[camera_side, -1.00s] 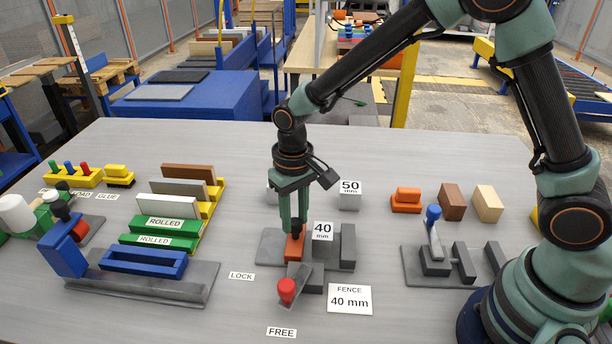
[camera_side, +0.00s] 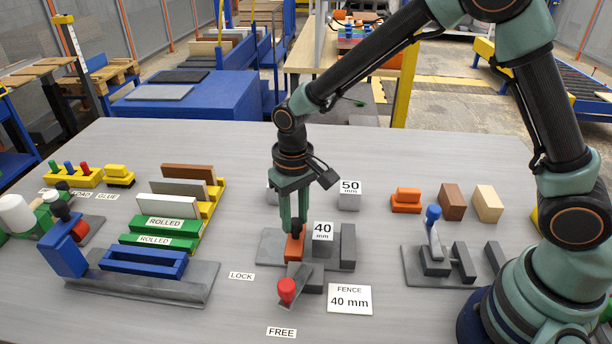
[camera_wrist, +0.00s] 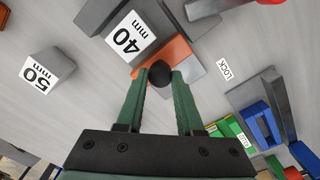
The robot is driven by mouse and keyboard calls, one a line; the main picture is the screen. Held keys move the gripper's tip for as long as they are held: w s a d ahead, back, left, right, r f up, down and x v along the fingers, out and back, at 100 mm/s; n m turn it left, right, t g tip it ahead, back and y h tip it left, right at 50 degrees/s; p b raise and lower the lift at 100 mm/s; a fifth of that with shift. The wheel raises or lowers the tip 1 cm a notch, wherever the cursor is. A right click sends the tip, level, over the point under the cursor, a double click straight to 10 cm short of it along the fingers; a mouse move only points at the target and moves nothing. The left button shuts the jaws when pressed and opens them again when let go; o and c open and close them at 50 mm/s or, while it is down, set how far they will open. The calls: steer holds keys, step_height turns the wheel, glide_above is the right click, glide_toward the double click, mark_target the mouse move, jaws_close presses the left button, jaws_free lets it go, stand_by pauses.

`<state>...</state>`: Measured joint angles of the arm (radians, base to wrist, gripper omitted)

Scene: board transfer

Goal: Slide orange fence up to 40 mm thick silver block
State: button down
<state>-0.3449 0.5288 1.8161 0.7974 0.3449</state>
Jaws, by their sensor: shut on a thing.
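The orange fence (camera_side: 294,248) stands on a grey base plate (camera_side: 269,246), with a dark round knob (camera_wrist: 160,73) on it. My gripper (camera_side: 294,225) is shut on this knob, its green fingers on either side in the wrist view. The silver block labelled 40 mm (camera_side: 322,246) stands on the plate just right of the fence; in the side view they look to be touching or nearly so. A grey upright stop (camera_side: 348,246) is on the block's other side. A lever with a red knob (camera_side: 287,290) lies in front of the fence, between the LOCK and FREE labels.
A card reading FENCE 40 mm (camera_side: 349,299) lies at front right. The silver 50 mm block (camera_side: 349,196) stands behind. A blue-handled grey fixture (camera_side: 434,262) is to the right, and a blue tray fixture (camera_side: 143,263) to the left.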

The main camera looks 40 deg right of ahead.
stand_by(0.4)
steer(key=shift+s+d+r, duration=0.1)
steer(key=shift+s+d, duration=1.1)
steer(key=shift+d, duration=0.05)
steer(key=c, duration=0.5)
jaws_free()
steer(key=shift+c, duration=0.2)
step_height(320, 180, up, 12)
